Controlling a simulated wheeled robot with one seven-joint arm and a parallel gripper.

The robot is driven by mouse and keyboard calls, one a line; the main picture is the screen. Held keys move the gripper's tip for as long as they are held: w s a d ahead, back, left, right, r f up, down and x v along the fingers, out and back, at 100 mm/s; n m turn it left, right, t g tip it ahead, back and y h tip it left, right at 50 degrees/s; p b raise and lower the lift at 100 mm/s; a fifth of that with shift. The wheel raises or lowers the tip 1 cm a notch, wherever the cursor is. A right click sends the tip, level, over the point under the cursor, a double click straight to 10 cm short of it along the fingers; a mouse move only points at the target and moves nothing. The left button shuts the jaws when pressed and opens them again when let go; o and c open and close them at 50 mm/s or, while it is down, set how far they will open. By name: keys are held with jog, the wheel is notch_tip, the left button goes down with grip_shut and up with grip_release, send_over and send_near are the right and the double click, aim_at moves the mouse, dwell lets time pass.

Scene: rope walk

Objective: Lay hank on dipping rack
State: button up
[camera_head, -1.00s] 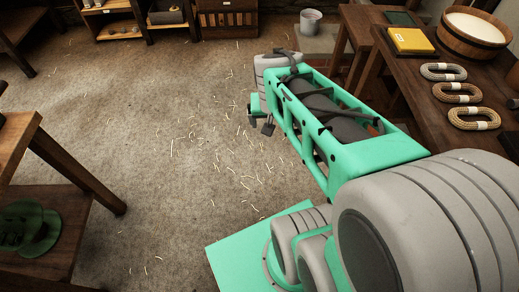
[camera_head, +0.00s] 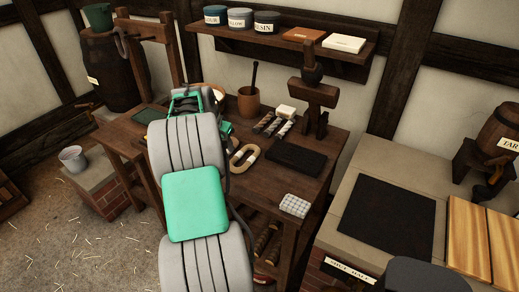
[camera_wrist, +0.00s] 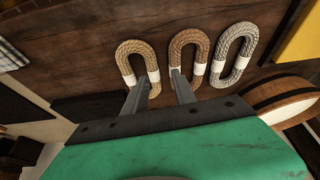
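Three coiled hanks with white bands lie side by side on the workbench in the wrist view: a tan one (camera_wrist: 128,50), a brown one (camera_wrist: 175,48) and a grey one (camera_wrist: 246,40). My gripper (camera_wrist: 160,78) is open and empty. Its fingers straddle the gap between the tan and brown hanks, the right finger overlapping the brown hank's band. I cannot tell their height above the bench. In the head view the tan hank (camera_head: 244,158) shows beside my arm, which hides most of the others. A wooden post frame (camera_head: 142,29) stands at back left; I cannot tell whether it is the dipping rack.
The workbench (camera_head: 310,187) also holds a dark mat (camera_head: 295,158), a brown pot (camera_head: 249,104), striped rolls and a white gridded block (camera_head: 295,206). A wooden tub (camera_wrist: 285,92) and yellow book (camera_wrist: 302,40) are right in the wrist view. A shelf (camera_head: 285,36) hangs above.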

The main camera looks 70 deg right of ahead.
aim_at(238, 153)
jog(key=shift+m, duration=0.5)
jog(key=s+d, duration=0.2)
jog(key=d, duration=0.1)
jog(key=shift+s+f, duration=0.25)
jog(key=shift+f, duration=0.15)
jog(key=x, duration=0.2)
jog(key=p+x, duration=0.1)
jog(key=x, duration=0.1)
jog(key=p+x, duration=0.1)
jog(key=x, duration=0.2)
jog(key=shift+w, duration=0.25)
jog(key=shift+a, duration=0.1)
grip_shut()
